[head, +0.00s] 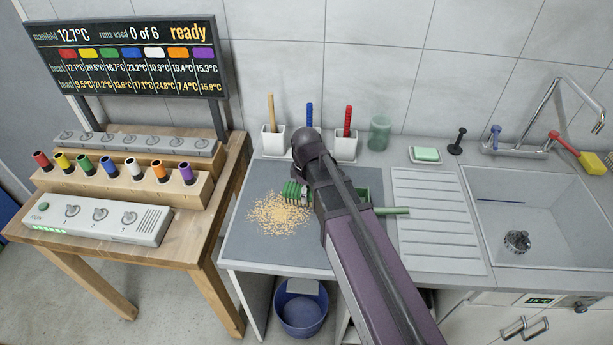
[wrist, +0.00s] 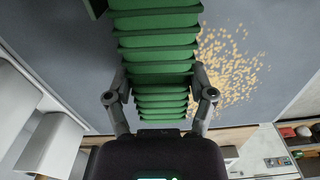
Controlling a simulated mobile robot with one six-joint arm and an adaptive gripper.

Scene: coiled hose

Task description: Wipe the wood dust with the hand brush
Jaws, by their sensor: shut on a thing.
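The hand brush is a green ribbed piece (head: 294,190) low over the grey worktop in the head view. It fills the upper middle of the wrist view (wrist: 155,40). My gripper (wrist: 160,76) is shut on it, one finger on each side; in the head view my arm covers most of the gripper. The pale wood dust (head: 270,217) lies scattered on the worktop, beside and in front of the brush. In the wrist view the dust (wrist: 228,72) shows to the right of the brush.
A green tray-like piece (head: 364,194) with a green handle (head: 392,211) is partly behind my arm. Holders with upright handles (head: 273,140) and a green glass (head: 379,133) stand along the wall. A ribbed drainboard (head: 440,220) and sink (head: 540,225) are right.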

